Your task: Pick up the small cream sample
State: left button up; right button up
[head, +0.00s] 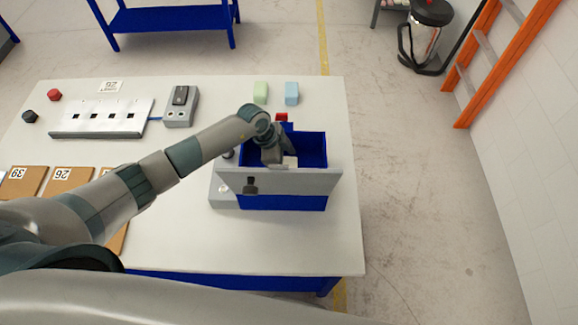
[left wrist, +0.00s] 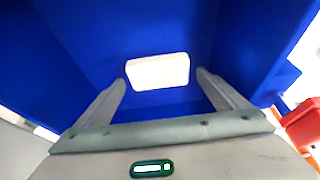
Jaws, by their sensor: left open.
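The small cream sample (left wrist: 158,72) looks near white in the left wrist view and lies inside the blue box (head: 314,148). In the head view only a pale patch of it (head: 290,161) shows beside my gripper. My left gripper (left wrist: 160,79) reaches down into the box and is open. Its two fingers stand on either side of the sample's near end, with gaps between. I cannot tell how far above the sample the fingertips are. My right gripper is in neither view.
Green (head: 261,93) and blue (head: 292,94) blocks stand behind the box. A small red thing (head: 282,117) is by its back edge. A slotted white plate (head: 102,118) and a grey switch box (head: 181,106) are left.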

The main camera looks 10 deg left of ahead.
aim_at(289, 164)
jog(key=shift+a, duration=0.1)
pick_arm(q)
jog(key=c, duration=1.1)
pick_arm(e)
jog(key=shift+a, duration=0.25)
pick_arm(q)
jog(key=shift+r, duration=0.1)
notch_tip(289, 164, up, 8)
jog(key=b, duration=0.3)
jog(key=shift+r, duration=0.2)
jog(key=shift+r+b, duration=0.4)
jog(key=shift+r, duration=0.35)
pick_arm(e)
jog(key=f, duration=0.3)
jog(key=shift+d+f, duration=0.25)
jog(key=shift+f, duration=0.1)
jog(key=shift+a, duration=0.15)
